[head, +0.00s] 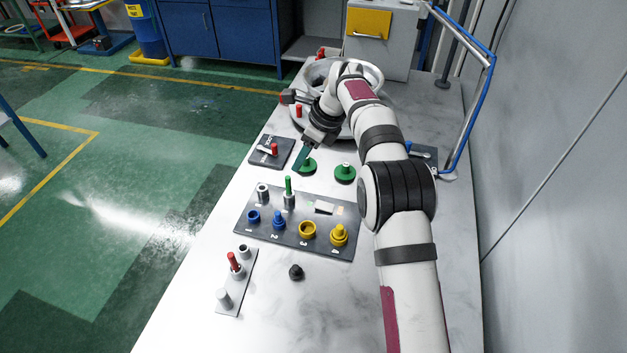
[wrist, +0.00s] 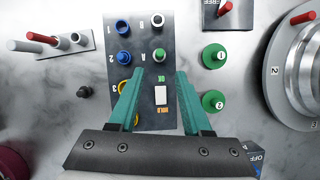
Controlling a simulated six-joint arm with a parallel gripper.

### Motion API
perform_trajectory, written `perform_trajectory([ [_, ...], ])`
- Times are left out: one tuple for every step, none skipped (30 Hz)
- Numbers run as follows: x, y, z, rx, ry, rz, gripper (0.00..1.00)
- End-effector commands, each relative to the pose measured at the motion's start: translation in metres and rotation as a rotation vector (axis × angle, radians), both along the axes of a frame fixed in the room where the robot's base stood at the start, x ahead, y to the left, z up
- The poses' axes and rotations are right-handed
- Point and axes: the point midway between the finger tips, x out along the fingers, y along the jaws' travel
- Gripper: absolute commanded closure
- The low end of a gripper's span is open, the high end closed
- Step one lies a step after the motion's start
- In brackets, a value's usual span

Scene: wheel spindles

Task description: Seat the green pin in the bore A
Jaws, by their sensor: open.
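The green pin (head: 288,185) stands upright in a grey collar (head: 289,203) on the dark plate (head: 270,238). In the wrist view its green end (wrist: 159,54) shows inside the collar beside a letter that looks like A; how deep it sits I cannot tell. The other grey collar (head: 263,191), also seen in the wrist view (wrist: 157,20), looks empty. My gripper (wrist: 160,74) is open, with nothing between its green fingers. In the head view my gripper (head: 300,162) hangs beyond the plate, by the left green disc, apart from the pin.
Blue and yellow parts (head: 307,229) line the plate's near side. Two green discs (head: 345,173) lie behind it, near a grey wheel (head: 310,117). A rack with a red pin (head: 233,261) and a black knob (head: 296,272) are nearer.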

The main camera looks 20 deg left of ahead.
Motion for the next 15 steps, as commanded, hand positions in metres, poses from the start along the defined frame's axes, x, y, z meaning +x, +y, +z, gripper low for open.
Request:
perform_trajectory([
  [0.000, -0.001, 0.001, 0.000, 0.000, 0.000, 0.51],
  [0.000, -0.001, 0.001, 0.000, 0.000, 0.000, 0.51],
  [-0.001, -0.002, 0.002, -0.001, -0.001, 0.002, 0.51],
  [-0.001, -0.004, 0.005, -0.004, -0.005, 0.010, 0.51],
  [-0.004, -0.009, 0.011, -0.008, -0.013, 0.025, 0.51],
  [-0.009, -0.021, 0.023, -0.018, -0.028, 0.057, 0.51],
  [-0.016, -0.033, 0.034, -0.028, -0.043, 0.094, 0.51],
  [-0.026, -0.047, 0.047, -0.042, -0.062, 0.141, 0.51],
  [-0.044, -0.071, 0.066, -0.065, -0.091, 0.217, 0.51],
  [-0.062, -0.090, 0.079, -0.082, -0.110, 0.279, 0.51],
  [-0.083, -0.109, 0.090, -0.101, -0.131, 0.348, 0.51],
  [-0.114, -0.133, 0.102, -0.124, -0.156, 0.441, 0.51],
  [-0.141, -0.151, 0.109, -0.142, -0.173, 0.514, 0.51],
  [-0.169, -0.168, 0.113, -0.158, -0.189, 0.589, 0.51],
  [-0.207, -0.187, 0.113, -0.177, -0.209, 0.688, 0.51],
])
